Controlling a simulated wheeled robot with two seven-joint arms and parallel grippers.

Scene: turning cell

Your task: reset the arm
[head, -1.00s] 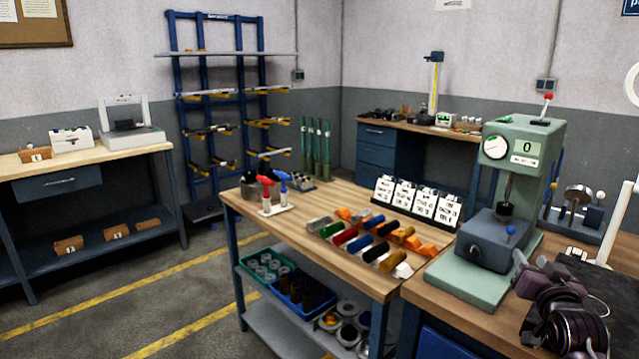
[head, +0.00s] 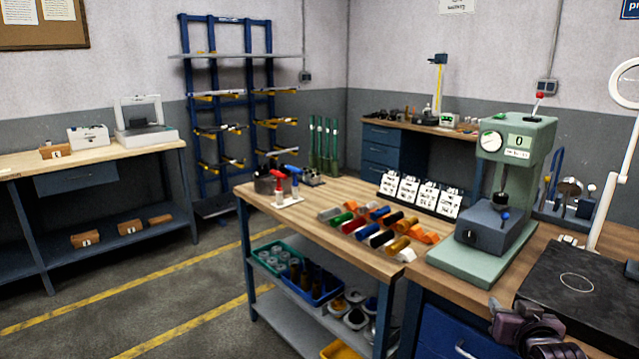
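My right gripper (head: 500,312) shows at the bottom right of the head view, low in front of the right-hand bench. Its arm runs off the bottom edge. The fingertips are small and dark, and I cannot tell whether they are open or shut. I see nothing clearly held in it. My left gripper and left arm are not in view.
A green hardness tester (head: 508,190) and a black plate (head: 585,290) stand on the right bench. The middle table (head: 300,222) holds colored cylinders on holders, white cards (head: 420,195) and red and blue handled tools. Grey floor (head: 170,290) is clear at left.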

